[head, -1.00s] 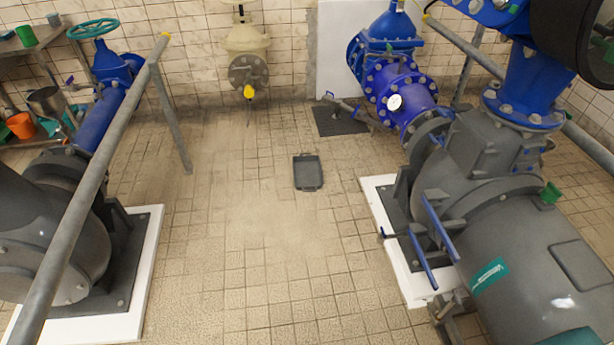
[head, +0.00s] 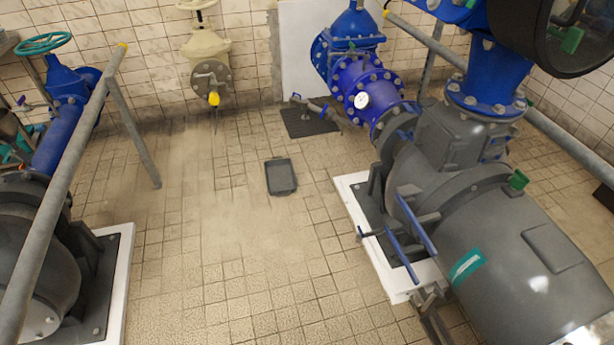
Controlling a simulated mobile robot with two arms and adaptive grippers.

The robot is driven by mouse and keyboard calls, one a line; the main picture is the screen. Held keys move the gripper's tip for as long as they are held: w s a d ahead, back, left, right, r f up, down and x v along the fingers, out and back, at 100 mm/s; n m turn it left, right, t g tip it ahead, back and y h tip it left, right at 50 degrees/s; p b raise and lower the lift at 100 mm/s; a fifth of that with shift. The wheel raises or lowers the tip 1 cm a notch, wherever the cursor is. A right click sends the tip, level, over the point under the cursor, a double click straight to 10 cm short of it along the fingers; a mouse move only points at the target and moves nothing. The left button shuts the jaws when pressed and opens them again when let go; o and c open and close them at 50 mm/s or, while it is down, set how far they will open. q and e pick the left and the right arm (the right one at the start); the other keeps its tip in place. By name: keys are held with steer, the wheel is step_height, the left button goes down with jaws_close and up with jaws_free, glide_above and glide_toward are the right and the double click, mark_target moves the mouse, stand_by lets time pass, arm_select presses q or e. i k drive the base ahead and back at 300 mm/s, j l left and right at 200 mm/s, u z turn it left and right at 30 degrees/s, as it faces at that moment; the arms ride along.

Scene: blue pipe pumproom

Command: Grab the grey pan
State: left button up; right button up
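The grey pan (head: 281,177) lies flat on the tiled floor near the middle of the head view. It is dark grey and rectangular with a raised rim, and it looks empty. Open floor surrounds it and nothing touches it. Neither my left nor my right gripper shows in the head view.
A large grey pump (head: 500,250) with blue pipes stands on a white plinth at right. Another pump (head: 45,260) stands at left behind a grey railing (head: 75,165). A dark floor grate (head: 309,121) lies behind the pan. The tiled floor (head: 235,265) in front is clear.

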mark_target(280, 178)
steer(key=i+j+z, duration=0.35)
steer(key=i, duration=0.15)
steer(key=i+j+z, duration=0.3)
steer(key=i+j, duration=0.1)
steer(key=i, duration=0.1)
